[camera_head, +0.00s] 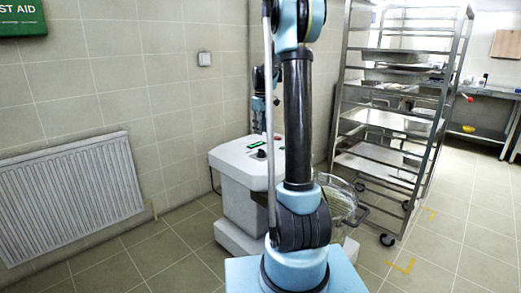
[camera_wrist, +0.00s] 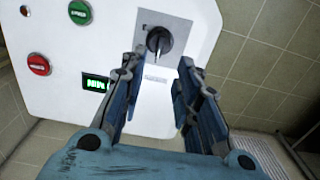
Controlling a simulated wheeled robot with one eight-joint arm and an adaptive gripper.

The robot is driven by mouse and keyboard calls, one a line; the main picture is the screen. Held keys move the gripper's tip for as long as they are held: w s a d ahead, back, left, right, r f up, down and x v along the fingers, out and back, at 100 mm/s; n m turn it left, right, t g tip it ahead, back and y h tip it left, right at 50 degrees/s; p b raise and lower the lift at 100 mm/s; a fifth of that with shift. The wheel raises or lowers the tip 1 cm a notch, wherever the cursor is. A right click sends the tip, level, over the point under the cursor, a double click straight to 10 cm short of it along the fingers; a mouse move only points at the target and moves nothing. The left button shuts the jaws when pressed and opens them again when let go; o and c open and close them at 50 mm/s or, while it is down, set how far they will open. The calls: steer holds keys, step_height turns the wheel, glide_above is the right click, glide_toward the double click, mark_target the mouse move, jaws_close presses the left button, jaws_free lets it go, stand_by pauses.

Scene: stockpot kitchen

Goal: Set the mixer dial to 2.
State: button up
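The mixer (camera_head: 236,162) is a white machine standing by the tiled wall, partly hidden behind my arm. Its black dial (camera_wrist: 159,40) sits on a grey plate on the white panel in the wrist view. The dial also shows small in the head view (camera_head: 261,154). My gripper (camera_wrist: 157,68) is open, with its two blue fingers apart and nothing between them. The dial appears just beyond the fingertips, roughly centred between them; I see no contact. The number the dial points to is too small to read.
The panel also has a green button (camera_wrist: 79,12), a red button (camera_wrist: 38,64) and a lit green display (camera_wrist: 96,83). A wire guard (camera_head: 340,200) is right of the mixer. A metal rack (camera_head: 400,120) stands behind it. A radiator (camera_head: 70,195) hangs at left. Floor is clear at left front.

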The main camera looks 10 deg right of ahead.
mark_target(261, 153)
step_height(261, 153, down, 10)
steer(key=shift+f, duration=0.1)
stand_by(0.4)
jaws_close()
steer(key=shift+a, duration=0.15)
